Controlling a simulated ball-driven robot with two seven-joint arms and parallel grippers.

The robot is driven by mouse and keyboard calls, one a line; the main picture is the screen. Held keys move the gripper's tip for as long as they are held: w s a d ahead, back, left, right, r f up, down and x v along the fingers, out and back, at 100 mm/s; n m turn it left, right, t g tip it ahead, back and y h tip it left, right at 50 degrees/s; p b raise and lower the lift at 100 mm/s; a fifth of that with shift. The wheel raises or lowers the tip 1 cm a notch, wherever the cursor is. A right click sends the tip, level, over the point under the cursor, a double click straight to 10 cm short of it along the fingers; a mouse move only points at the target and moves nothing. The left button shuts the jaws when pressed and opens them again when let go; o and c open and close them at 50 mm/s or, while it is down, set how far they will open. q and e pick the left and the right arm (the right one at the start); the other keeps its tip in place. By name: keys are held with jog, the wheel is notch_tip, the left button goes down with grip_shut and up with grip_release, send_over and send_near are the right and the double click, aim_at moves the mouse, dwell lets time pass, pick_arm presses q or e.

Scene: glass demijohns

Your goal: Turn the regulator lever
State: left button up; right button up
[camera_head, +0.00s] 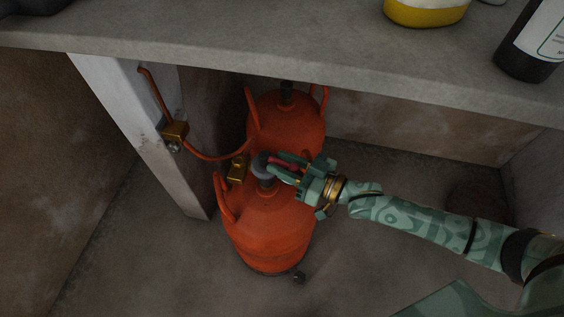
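The grey regulator (262,163) sits on top of the front orange gas bottle (268,228), which stands upright under the counter. A small dark red lever (276,161) shows at the regulator, partly hidden by my gripper. My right gripper (283,165) reaches in from the right, with its fingers on either side of the lever. I cannot tell whether the fingers press on it. My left gripper is not in view.
A second orange bottle (285,118) stands behind the first. An orange hose (215,157) runs from a brass fitting (175,131) on the white post (137,118). The grey counter (300,45) overhangs, bearing a dark bottle (532,45) and a yellow container (425,12).

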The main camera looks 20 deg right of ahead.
jog(key=shift+w+a, duration=0.1)
jog(key=shift+w, duration=0.05)
grip_shut()
